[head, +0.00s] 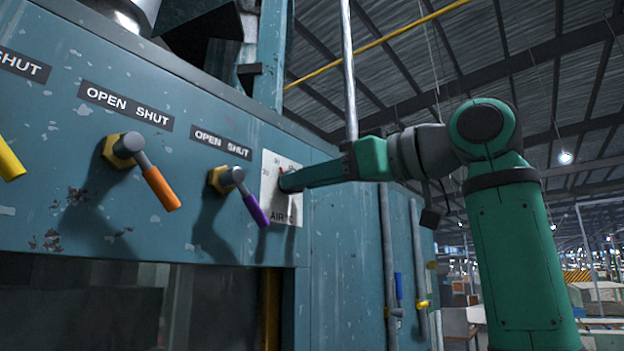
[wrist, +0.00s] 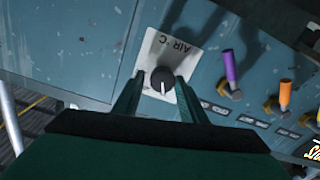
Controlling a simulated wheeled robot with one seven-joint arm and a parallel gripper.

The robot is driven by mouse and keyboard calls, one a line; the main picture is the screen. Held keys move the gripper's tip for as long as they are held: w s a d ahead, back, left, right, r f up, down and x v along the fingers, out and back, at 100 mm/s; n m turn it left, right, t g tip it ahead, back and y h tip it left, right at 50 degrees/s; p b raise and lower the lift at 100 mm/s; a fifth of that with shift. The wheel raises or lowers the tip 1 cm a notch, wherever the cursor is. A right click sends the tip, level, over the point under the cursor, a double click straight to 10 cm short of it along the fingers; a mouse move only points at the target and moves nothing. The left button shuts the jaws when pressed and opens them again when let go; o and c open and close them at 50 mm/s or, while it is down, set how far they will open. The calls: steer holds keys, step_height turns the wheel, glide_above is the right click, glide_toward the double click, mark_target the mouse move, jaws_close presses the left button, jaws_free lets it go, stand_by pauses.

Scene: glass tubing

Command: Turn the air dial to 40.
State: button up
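The air dial is a round black knob (wrist: 162,80) with a white pointer line, on a white plate (wrist: 158,46) marked "AIR °C" in the wrist view. The pointer line points to the bottom of the wrist view, away from the "AIR °C" lettering. The plate (head: 292,212) also shows in the head view, on the blue panel, its knob mostly hidden by my gripper (head: 284,184). In the wrist view my gripper (wrist: 159,82) is open, one finger on each side of the knob, with gaps visible. The scale numbers are too small to read surely.
Left of the plate in the head view are valve levers under "OPEN SHUT" labels: a purple one (head: 256,209), an orange one (head: 162,188) and a yellow one (head: 10,160). Pipes with a blue handle (head: 398,286) stand to the right. Open room lies right of the panel.

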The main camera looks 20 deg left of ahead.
steer(key=shift+s+a, duration=0.1)
steer(key=shift+a, duration=0.1)
steer(key=c, duration=0.5)
steer(key=shift+s+a+g, duration=0.1)
steer(key=shift+a+g, duration=0.2)
steer(key=shift+a, duration=0.05)
steer(key=shift+c, duration=0.3)
steer(key=shift+d+f, duration=0.1)
steer(key=m, duration=0.9)
steer(key=shift+f, duration=0.1)
steer(key=shift+m, duration=0.4)
